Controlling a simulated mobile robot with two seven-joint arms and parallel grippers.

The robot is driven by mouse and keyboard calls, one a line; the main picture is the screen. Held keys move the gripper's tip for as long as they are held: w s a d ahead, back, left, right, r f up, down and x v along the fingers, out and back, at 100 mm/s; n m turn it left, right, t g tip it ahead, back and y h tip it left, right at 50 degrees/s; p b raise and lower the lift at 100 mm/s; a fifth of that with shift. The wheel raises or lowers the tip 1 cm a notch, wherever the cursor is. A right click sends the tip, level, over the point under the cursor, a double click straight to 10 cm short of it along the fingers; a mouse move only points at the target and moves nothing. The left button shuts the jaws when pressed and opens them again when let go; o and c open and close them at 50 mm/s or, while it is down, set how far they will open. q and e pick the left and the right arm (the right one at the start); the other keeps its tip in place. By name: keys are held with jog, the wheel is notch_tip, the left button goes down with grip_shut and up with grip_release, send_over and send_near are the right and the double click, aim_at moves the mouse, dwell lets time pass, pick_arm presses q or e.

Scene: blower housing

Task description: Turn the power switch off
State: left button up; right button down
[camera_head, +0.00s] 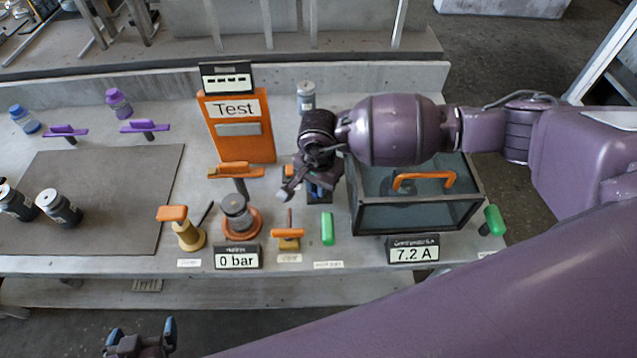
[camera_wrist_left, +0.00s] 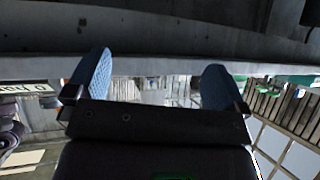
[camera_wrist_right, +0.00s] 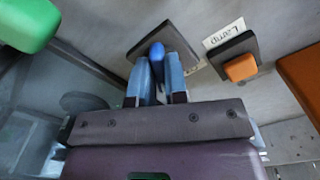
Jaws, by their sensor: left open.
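A blue switch handle (camera_wrist_right: 157,52) on a dark square base (camera_wrist_right: 168,38) shows in the right wrist view; the white label beside it is mostly hidden, so I cannot read whether it says power. My right gripper (camera_wrist_right: 160,75) has its fingers nearly together, with the blue handle between their tips. In the head view the right gripper (camera_head: 300,180) is left of the glass box and partly covers the switch. My left gripper (camera_head: 140,338) is low at the front, before the bench edge. It is open and empty in the left wrist view (camera_wrist_left: 155,85).
An orange switch labelled Lamp (camera_wrist_right: 240,68) sits close beside the blue one. A glass box with an orange handle (camera_head: 425,182) is right of my right gripper. An orange Test panel (camera_head: 240,145) stands behind. A green handle (camera_head: 327,228) and an orange-topped lever (camera_head: 288,233) stand in front.

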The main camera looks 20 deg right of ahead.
pick_arm(q)
jog(key=shift+s+f, duration=0.15)
jog(key=shift+s, duration=0.05)
